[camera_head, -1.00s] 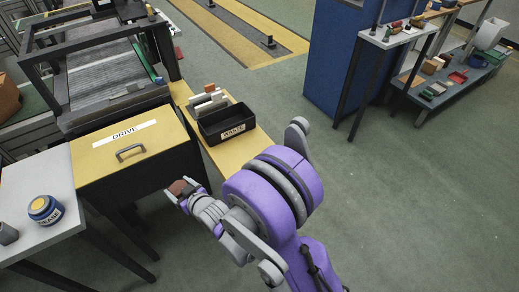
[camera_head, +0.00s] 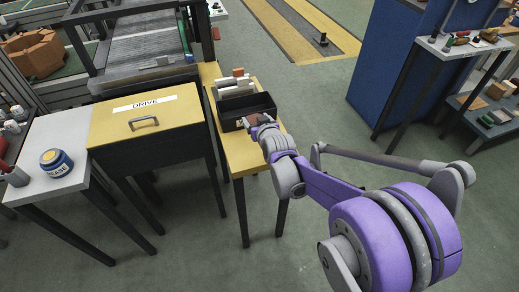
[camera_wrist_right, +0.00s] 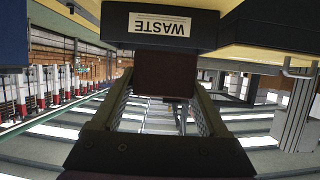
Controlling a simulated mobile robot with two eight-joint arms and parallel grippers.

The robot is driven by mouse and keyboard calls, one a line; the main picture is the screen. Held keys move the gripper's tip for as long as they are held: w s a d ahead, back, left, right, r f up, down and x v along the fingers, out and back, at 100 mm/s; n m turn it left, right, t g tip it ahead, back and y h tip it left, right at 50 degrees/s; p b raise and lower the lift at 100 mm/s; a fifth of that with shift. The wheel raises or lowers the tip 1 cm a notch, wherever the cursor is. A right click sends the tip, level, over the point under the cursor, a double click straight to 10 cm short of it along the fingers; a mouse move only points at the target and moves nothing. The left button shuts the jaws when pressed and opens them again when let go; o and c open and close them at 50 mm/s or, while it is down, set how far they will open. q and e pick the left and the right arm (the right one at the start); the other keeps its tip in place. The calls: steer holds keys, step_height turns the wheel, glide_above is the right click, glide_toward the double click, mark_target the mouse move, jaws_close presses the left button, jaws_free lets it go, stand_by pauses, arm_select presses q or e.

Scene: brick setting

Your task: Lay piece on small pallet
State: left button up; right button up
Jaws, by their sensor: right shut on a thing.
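My right gripper (camera_head: 252,122) is shut on a dark reddish-brown piece (camera_head: 250,118), in front of the black waste bin at the yellow side table. In the right wrist view the piece (camera_wrist_right: 165,75) sits between the two fingers of the gripper (camera_wrist_right: 163,88), with the bin's "WASTE" label beyond it, upside down. I cannot tell how far the piece is from the bin. I cannot make out a small pallet for certain in either view. My left gripper is not in view.
The black waste bin (camera_head: 229,112) stands on the yellow side table (camera_head: 240,160), with pale blocks behind it. A yellow DRIVE cabinet (camera_head: 165,125) and a grey table (camera_head: 40,140) with a grease jar (camera_head: 56,163) are left. Shelves stand at the far right.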

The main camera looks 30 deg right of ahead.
mark_target(258, 145)
steer(key=shift+d+f, duration=0.1)
steer(key=shift+d, duration=0.3)
step_height(258, 145, down, 9)
steer(key=shift+f+b, duration=0.1)
steer(key=shift+b, duration=0.85)
steer(key=shift+f, duration=0.2)
steer(key=o, duration=1.3)
steer(key=shift+r, duration=0.1)
